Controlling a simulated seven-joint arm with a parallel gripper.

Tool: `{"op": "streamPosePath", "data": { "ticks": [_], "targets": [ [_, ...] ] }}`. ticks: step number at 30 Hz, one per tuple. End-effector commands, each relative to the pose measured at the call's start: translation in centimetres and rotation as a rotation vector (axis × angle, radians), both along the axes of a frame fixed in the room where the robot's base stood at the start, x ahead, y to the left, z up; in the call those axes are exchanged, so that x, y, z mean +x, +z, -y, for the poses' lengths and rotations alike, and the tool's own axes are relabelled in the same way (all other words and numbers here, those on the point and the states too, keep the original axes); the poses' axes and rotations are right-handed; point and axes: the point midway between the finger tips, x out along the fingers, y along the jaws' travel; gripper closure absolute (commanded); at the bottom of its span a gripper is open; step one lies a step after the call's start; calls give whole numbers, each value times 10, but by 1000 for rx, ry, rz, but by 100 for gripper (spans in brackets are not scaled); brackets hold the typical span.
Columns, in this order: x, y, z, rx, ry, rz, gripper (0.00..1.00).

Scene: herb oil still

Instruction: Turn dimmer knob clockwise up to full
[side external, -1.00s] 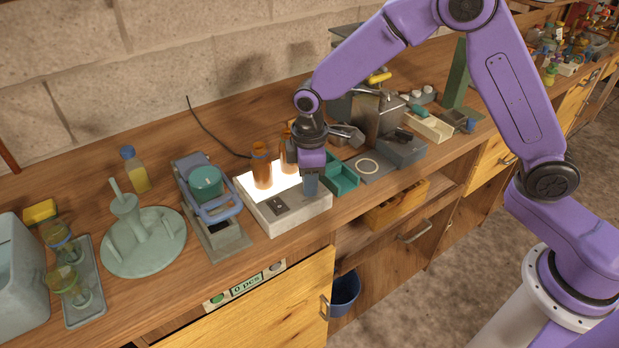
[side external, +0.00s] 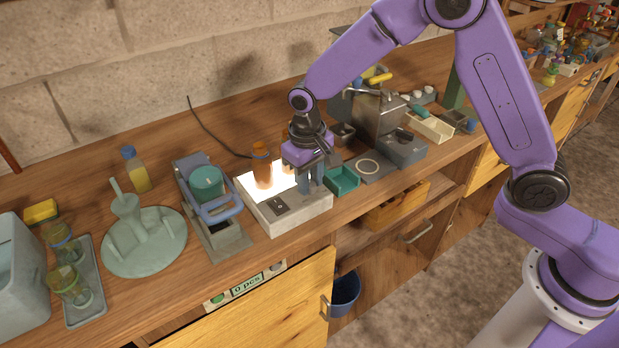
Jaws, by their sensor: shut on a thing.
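The white light box (side external: 283,222) stands on the wooden bench with its top panel (side external: 248,184) glowing brightly. A dark switch plate (side external: 279,206) is on its front part. My gripper (side external: 310,186) points down at the right front of the box, its fingers low against the top. It is shut on the dimmer knob, which the fingers hide, so its angle cannot be read. An amber bottle (side external: 262,166) stands on the lit panel. A second amber bottle is mostly hidden behind my gripper.
A teal tray (side external: 343,181) sits close to the right of the box. A device with a blue handle (side external: 211,208) stands close on the left. A grey-green round stand (side external: 144,243) is farther left. The bench's front edge runs just before the box.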

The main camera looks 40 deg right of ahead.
Motion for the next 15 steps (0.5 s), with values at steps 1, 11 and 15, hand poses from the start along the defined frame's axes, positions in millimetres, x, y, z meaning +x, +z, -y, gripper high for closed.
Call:
{"op": "streamPosePath", "data": {
  "ticks": [1, 11, 15],
  "targets": [
    [-1, 0, 1, -3, -46, -5, 100],
    [-1, 0, 1, -4, -361, -6, 100],
    [-1, 0, 0, -3, -493, -6, 100]
  ]
}}
